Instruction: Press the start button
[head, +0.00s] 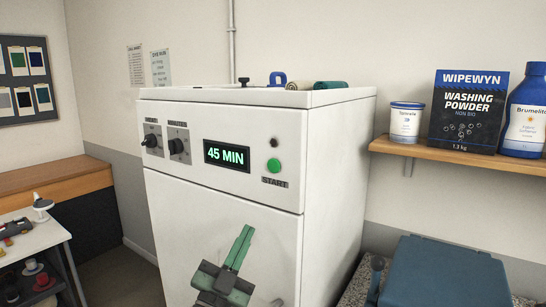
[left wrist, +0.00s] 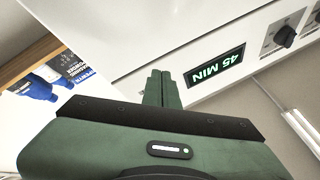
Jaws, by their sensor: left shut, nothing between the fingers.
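The green start button (head: 274,165) sits on the upper right of the white machine's front panel, above the label "START". A display (head: 227,155) to its left reads "45 MIN" and also shows upside down in the left wrist view (left wrist: 216,69). My left gripper (head: 246,232) is in front of the machine, below the display and lower left of the button. Its green fingers are shut together with nothing between them, and their tips are apart from the button. In the left wrist view the fingers (left wrist: 163,75) point at the panel; the button is not visible there. My right gripper is not in view.
Two knobs (head: 177,146) are left of the display, and a small black knob (head: 274,143) is above the button. A wooden shelf (head: 450,150) with washing powder (head: 466,110) is at right. A blue lidded container (head: 445,275) stands below it.

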